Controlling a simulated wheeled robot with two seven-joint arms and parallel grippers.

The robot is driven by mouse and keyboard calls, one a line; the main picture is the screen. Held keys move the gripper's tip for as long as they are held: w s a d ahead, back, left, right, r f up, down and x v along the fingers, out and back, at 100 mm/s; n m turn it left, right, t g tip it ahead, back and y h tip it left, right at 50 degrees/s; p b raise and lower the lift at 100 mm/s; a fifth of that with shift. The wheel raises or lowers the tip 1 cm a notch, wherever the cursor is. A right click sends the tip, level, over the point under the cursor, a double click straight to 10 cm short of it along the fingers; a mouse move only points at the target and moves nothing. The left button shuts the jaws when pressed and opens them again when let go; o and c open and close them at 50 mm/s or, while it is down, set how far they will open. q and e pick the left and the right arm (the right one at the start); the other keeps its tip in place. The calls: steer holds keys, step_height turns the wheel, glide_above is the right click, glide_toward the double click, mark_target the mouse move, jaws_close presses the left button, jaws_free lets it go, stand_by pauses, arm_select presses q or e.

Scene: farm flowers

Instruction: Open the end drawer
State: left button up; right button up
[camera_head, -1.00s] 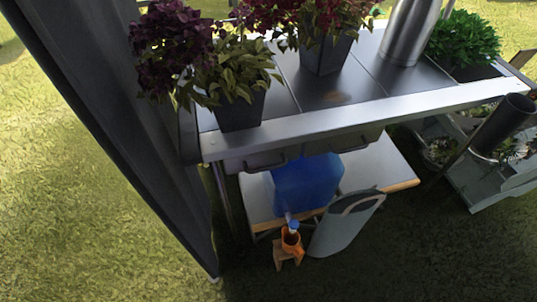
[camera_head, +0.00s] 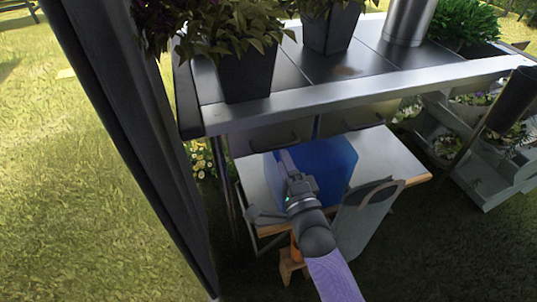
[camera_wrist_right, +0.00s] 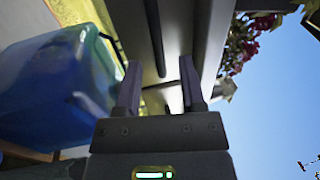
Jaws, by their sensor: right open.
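Two shallow grey drawers hang under the metal tabletop in the head view. The left end drawer (camera_head: 246,141) has a dark bar handle (camera_head: 284,142) and looks closed. The other drawer (camera_head: 338,122) is to its right and also looks closed. My right gripper (camera_head: 284,160) is raised below the left drawer's handle, in front of the blue container. In the right wrist view its two fingers (camera_wrist_right: 160,78) are apart, with a grey surface and a dark bar beyond them. Whether they touch the handle is unclear. My left gripper is not in view.
A blue container (camera_head: 335,165) stands on the lower shelf (camera_head: 405,165). Potted plants (camera_head: 246,75) stand on the tabletop (camera_head: 300,112). A dark post (camera_head: 120,140) rises at left.

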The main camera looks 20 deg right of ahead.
mark_target(277, 147)
steer(key=w+b, duration=0.1)
steer(key=w, duration=0.3)
steer(key=shift+w+r+b, duration=0.15)
steer(key=shift+w+b, duration=0.1)
steer(key=shift+b, duration=0.05)
steer(key=shift+w+r, duration=0.2)
steer(key=shift+w, duration=0.15)
jaws_close()
steer(key=shift+a, duration=0.1)
stand_by(0.7)
